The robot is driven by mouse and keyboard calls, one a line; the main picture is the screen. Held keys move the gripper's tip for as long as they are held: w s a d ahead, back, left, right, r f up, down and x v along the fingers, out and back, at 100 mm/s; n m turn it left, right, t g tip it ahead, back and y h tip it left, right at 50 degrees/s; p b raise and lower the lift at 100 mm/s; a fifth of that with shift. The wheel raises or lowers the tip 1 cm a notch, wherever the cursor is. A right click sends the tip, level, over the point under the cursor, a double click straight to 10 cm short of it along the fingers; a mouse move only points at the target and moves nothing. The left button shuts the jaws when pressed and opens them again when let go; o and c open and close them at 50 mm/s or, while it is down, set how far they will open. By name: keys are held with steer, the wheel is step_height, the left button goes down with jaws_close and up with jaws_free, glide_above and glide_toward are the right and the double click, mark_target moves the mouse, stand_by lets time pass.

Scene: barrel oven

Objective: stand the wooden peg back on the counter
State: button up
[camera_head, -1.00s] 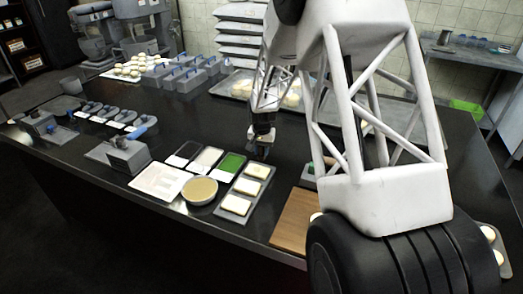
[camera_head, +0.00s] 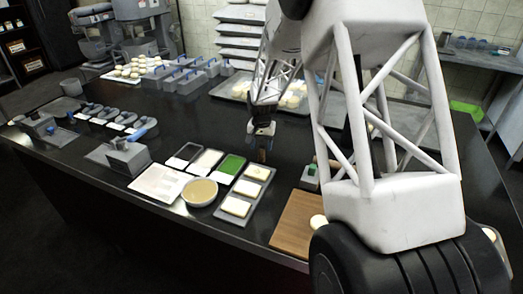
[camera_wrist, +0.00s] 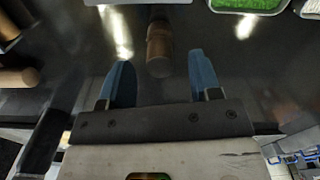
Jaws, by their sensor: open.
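The wooden peg (camera_head: 262,155) is a small brown cylinder on the dark counter (camera_head: 180,226). It looks upright in the head view, below my gripper (camera_head: 262,129). In the wrist view the peg (camera_wrist: 159,48) lies between the lines of the two blue fingers and beyond their tips, with clear gaps on both sides. My gripper (camera_wrist: 162,78) is open and empty, and its fingers do not appear to touch the peg. The head view shows the peg very small, so its base contact is hard to see.
Trays with pale squares (camera_head: 245,188) and a green-filled tray (camera_head: 232,164) lie left of the peg. A round bowl (camera_head: 199,191) stands near the front edge. A wooden board (camera_head: 292,222) lies to the right. Brown wooden cylinders (camera_wrist: 18,77) show at the wrist view's left edge.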

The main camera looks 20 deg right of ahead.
steer(key=shift+r, duration=2.05)
steer(key=shift+s+a+r, duration=0.1)
steer(key=shift+s+r, duration=0.1)
steer(key=shift+r, duration=0.05)
steer(key=s+a+r+n, duration=0.1)
steer(key=s+a+r, duration=0.2)
steer(key=s+r, duration=0.25)
steer(key=s+a+r+n+t, duration=0.1)
steer(key=s+a+r, duration=0.2)
steer(key=s+r, duration=0.3)
steer(key=s+a+r+n, duration=0.1)
steer(key=s+a+r, duration=0.25)
steer(key=s, duration=0.35)
steer(key=s+a+r+n, duration=0.1)
steer(key=s+a+n, duration=0.1)
steer(key=s, duration=1)
steer(key=s+a+r+n+t, duration=0.1)
steer(key=s+a, duration=0.1)
steer(key=s, duration=1.1)
steer(key=shift+a+r+n+t, duration=0.3)
steer(key=shift+a+r+n, duration=0.1)
